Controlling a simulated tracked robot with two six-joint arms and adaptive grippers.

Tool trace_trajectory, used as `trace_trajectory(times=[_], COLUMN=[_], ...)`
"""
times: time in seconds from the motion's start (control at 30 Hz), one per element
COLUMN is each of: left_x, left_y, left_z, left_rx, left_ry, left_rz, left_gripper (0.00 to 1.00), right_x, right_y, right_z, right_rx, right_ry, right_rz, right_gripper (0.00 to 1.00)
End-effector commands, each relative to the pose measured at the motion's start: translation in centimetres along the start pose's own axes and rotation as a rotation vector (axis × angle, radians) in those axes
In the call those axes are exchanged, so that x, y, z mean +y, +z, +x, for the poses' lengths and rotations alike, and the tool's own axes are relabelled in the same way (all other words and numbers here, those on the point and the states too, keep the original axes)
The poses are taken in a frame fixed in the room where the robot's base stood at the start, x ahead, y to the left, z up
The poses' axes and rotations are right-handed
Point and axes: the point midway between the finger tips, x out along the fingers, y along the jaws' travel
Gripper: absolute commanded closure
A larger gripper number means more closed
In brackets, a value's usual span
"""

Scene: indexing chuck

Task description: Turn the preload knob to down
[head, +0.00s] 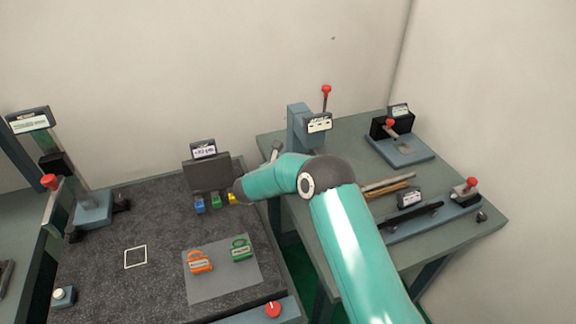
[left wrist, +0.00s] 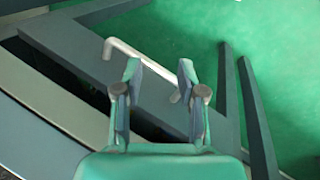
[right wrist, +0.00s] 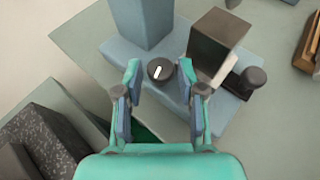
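A round black knob (right wrist: 161,70) with a short white mark sits on a blue-grey base (right wrist: 178,105) in the right wrist view. The mark is tilted, its upper end leaning right. I cannot read any label by it. My right gripper (right wrist: 159,72) is open, with one fingertip on each side of the knob in that view and visible gaps; I cannot tell its height above it. In the head view my right arm hides the knob and gripper. My left gripper (left wrist: 158,76) is open, with a pale bent rod (left wrist: 140,65) beyond its fingers; it is outside the head view.
A blue-grey column (right wrist: 142,18), a dark block (right wrist: 219,45) and a second black knob (right wrist: 254,77) stand close around the right gripper. The head view shows a red-topped lever (head: 326,92), a labelled fixture (head: 400,148) and a dark mat with orange (head: 200,263) and green (head: 240,250) padlock-shaped pieces.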

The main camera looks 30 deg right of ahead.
Motion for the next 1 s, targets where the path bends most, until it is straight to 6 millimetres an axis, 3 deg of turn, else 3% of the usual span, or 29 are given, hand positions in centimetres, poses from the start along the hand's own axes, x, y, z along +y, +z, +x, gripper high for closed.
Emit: trace_trajectory(times=[0.07, 0.3, 0.53, 1.0], left_x=[0.0, 0.0, -0.3, -1.3], left_y=[0.0, 0.0, 0.0, 0.0], left_z=[0.0, 0.0, 0.9, 3.6], left_rx=[0.000, 0.000, 0.000, 0.000], left_ry=[0.000, 0.000, 0.000, 0.000], left_rz=[0.000, 0.000, 0.000, 0.000], left_gripper=[0.60, 0.60, 0.60, 0.60], right_x=[0.0, 0.0, 0.2, 0.9], right_y=[0.0, 0.0, -0.2, 0.1], right_z=[0.0, 0.0, 0.1, 0.2], right_rx=[0.000, 0.000, -0.005, -0.009], right_ry=[0.000, 0.000, -0.039, -0.304], right_rz=[0.000, 0.000, 0.019, 0.130], right_gripper=[0.63, 1.00, 1.00, 1.00])
